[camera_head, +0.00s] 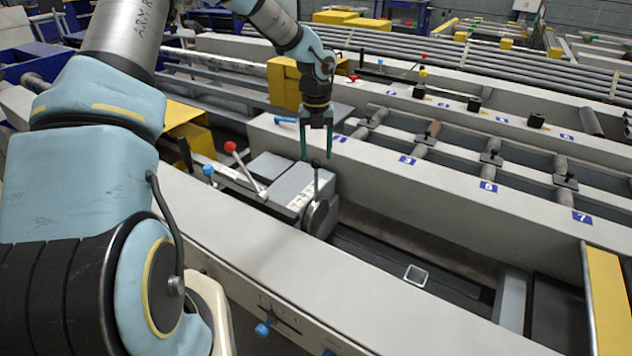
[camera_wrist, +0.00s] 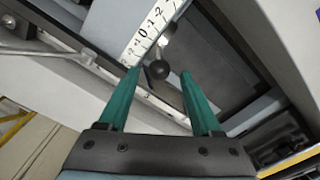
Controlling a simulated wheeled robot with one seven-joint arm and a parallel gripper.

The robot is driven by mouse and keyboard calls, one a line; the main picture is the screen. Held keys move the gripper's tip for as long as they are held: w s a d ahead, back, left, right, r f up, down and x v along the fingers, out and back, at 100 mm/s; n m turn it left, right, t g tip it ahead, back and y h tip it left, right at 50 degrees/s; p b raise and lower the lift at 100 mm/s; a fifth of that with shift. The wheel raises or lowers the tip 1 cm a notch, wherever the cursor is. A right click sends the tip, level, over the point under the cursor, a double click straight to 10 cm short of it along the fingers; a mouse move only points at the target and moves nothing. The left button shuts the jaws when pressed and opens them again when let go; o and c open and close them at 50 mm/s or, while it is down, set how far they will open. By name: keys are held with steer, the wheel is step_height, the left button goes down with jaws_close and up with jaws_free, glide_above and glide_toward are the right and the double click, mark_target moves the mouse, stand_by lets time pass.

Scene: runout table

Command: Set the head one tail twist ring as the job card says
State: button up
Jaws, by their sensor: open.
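A grey housing (camera_head: 290,182) sits in the near trough and carries a white numbered scale strip (camera_head: 306,196). Beside the strip a lever with a black ball knob (camera_head: 316,163) stands roughly upright above a round grey disc (camera_head: 317,216). My gripper (camera_head: 317,157) points down at the knob, jaws apart. In the wrist view the knob (camera_wrist: 159,69) shows between the open green fingertips (camera_wrist: 160,75), apart from both. The strip (camera_wrist: 152,35) shows digits around 0, 1 and 2 there. The exact setting is not readable, and no job card can be made out.
Levers with a red knob (camera_head: 230,147) and a blue knob (camera_head: 208,169) stand left of the housing. A long grey beam with blue number plates (camera_head: 408,160) runs behind it. A small square tube end (camera_head: 417,275) shows in the trough on the right.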

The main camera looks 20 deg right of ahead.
steer(key=p, duration=0.3)
glide_above(316, 201)
steer(key=f, duration=1)
steer(key=shift+w+d+f, duration=0.1)
steer(key=shift+w+f, duration=0.05)
steer(key=shift+w, duration=0.25)
jaws_close()
stand_by(0.5)
